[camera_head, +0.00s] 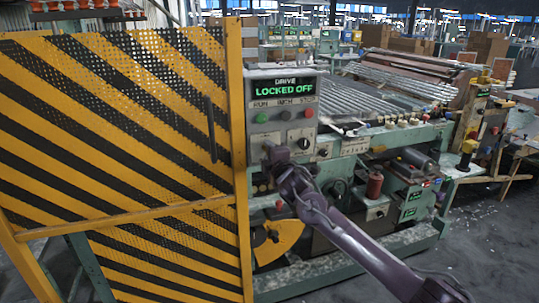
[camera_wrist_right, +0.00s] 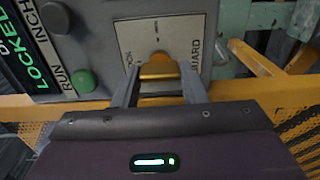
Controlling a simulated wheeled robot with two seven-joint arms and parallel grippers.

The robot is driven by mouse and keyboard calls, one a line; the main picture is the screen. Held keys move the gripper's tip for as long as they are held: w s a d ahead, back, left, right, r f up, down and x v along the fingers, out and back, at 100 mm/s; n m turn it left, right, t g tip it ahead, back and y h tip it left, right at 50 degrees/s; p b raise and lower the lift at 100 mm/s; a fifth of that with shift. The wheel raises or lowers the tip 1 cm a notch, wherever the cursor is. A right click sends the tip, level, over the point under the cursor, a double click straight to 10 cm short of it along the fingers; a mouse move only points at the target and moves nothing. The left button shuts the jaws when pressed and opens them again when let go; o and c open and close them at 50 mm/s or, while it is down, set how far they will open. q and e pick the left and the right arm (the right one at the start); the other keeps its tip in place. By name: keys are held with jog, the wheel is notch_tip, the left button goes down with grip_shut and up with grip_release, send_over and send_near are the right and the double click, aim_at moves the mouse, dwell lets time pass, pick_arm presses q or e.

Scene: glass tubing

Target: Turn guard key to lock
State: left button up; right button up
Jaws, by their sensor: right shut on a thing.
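The guard key (camera_wrist_right: 158,68) is a yellow-orange knob on a pale plate (camera_wrist_right: 205,32) marked GUARD, with partly hidden lettering ending in OCK. In the right wrist view my right gripper (camera_wrist_right: 159,90) has its two fingers on either side of the key, shut on it. In the head view the right gripper (camera_head: 270,152) reaches the front of the control panel, and the key there is hidden behind it. The drive display (camera_head: 285,87) reads LOCKED OFF in green. The guard door (camera_head: 120,120), with yellow and black stripes, stands at the left. My left gripper is not in view.
A green RUN button (camera_head: 262,118) and a red STOP button (camera_head: 309,112) sit just above my right gripper. The green machine with glass tubes (camera_head: 390,75) extends right. A dark red spool (camera_head: 374,186) stands near my right arm. Open floor lies at the lower right.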

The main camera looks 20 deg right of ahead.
jog(key=shift+f, duration=0.1)
dwell(0.3)
jog(key=o, duration=1)
jog(key=s+b, duration=0.1)
jog(key=s, duration=0.7)
jog(key=shift+w+d, duration=0.1)
